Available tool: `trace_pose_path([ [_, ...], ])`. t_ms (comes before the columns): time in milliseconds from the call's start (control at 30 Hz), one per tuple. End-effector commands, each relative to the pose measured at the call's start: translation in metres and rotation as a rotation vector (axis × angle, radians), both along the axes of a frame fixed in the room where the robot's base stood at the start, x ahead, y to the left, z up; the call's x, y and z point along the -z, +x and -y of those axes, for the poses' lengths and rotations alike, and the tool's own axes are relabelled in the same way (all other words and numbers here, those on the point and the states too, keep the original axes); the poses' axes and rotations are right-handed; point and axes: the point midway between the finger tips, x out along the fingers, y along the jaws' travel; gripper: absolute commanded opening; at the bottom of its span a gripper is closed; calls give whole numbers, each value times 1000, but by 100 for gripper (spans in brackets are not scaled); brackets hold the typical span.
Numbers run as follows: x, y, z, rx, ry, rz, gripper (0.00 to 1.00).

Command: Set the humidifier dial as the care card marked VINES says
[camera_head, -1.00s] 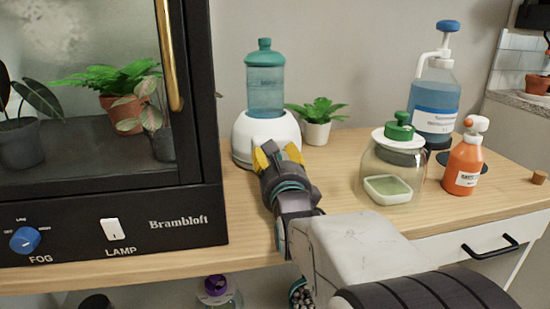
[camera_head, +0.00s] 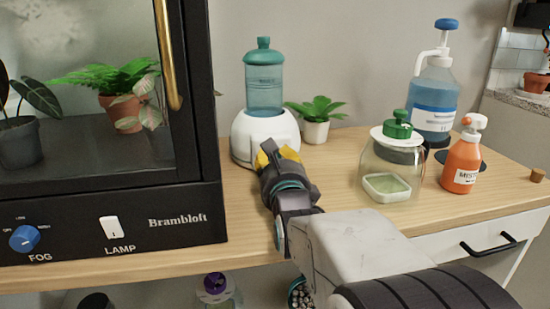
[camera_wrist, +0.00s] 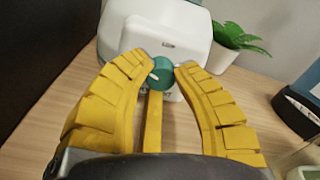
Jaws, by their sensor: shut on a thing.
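The humidifier (camera_head: 263,139) stands on the wooden counter, with a white base and a teal water tank (camera_head: 264,87). In the wrist view its white front (camera_wrist: 160,30) carries a small teal dial (camera_wrist: 161,68) with a pale pointer mark. My gripper (camera_head: 278,154) is at the front of the base. In the wrist view the yellow fingertips of my gripper (camera_wrist: 161,70) are closed on the dial from both sides. The fingers hide most of the scale around the dial. No care card marked VINES can be made out in these frames.
A black plant cabinet (camera_head: 180,222) with a FOG knob (camera_head: 24,239) and LAMP switch (camera_head: 112,227) stands left. A small potted plant (camera_head: 316,130) is right of the humidifier. A glass jar (camera_head: 375,160), blue pump bottle (camera_head: 434,95) and orange spray bottle (camera_head: 462,165) stand further right.

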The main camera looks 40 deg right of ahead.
Motion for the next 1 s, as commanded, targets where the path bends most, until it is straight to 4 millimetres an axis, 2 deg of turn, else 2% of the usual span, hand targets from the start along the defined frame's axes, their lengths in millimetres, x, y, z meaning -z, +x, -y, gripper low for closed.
trace_pose_path([
  [400,-3,1,0,-2,221,115,0],
  [767,-4,1,-1,-2,239,125,0],
  [800,-4,1,-1,-2,239,126,30],
  [1000,-2,1,0,0,240,123,48],
])
